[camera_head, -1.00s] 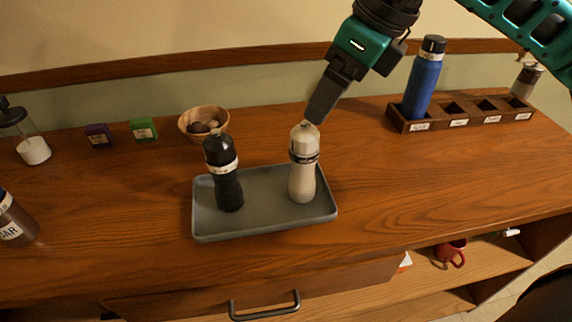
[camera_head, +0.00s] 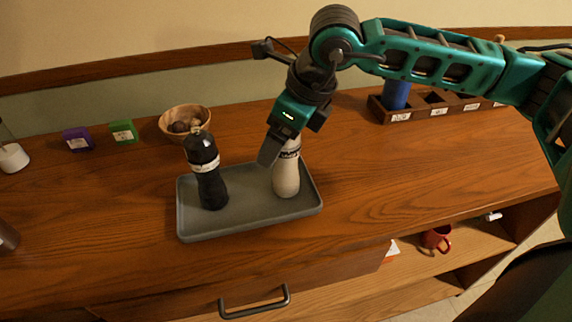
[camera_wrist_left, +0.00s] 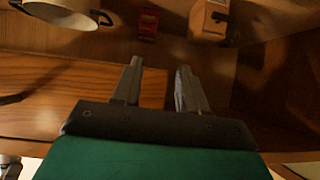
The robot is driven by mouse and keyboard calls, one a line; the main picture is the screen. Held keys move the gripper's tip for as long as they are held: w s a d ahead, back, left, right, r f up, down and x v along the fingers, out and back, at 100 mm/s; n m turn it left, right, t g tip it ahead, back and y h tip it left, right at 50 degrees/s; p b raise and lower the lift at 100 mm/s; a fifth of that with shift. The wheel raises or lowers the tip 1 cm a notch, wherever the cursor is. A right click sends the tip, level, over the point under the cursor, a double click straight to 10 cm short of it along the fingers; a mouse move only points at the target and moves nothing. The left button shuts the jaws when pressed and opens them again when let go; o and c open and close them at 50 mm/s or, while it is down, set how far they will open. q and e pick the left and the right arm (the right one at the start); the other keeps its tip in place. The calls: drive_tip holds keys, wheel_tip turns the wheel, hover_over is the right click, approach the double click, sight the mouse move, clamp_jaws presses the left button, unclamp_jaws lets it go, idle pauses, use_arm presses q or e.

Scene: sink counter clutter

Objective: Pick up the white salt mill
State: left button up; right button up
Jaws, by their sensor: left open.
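The white salt mill (camera_head: 286,178) stands upright on the right part of a grey tray (camera_head: 250,226) in the head view; its top is hidden behind my right gripper. My right gripper (camera_head: 270,153) comes down from above at the mill's upper part. One dark finger shows, overlapping the mill's upper left side; the other finger is not clear, so I cannot tell how far it is open or whether it touches. My left gripper (camera_wrist_left: 159,67) shows only in the left wrist view, open with nothing between its fingers.
A black mill (camera_head: 207,172) stands close by on the tray's left. A wooden bowl (camera_head: 184,122), purple box (camera_head: 77,140) and green box (camera_head: 123,132) are behind. A dark rack (camera_head: 402,116) holds a blue bottle (camera_head: 396,93). The counter right of the tray is clear.

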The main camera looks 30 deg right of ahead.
drive_tip(key=shift+c, duration=0.2)
drive_tip(key=shift+r, duration=0.1)
clamp_jaws()
idle(0.5)
drive_tip(key=shift+r, duration=0.1)
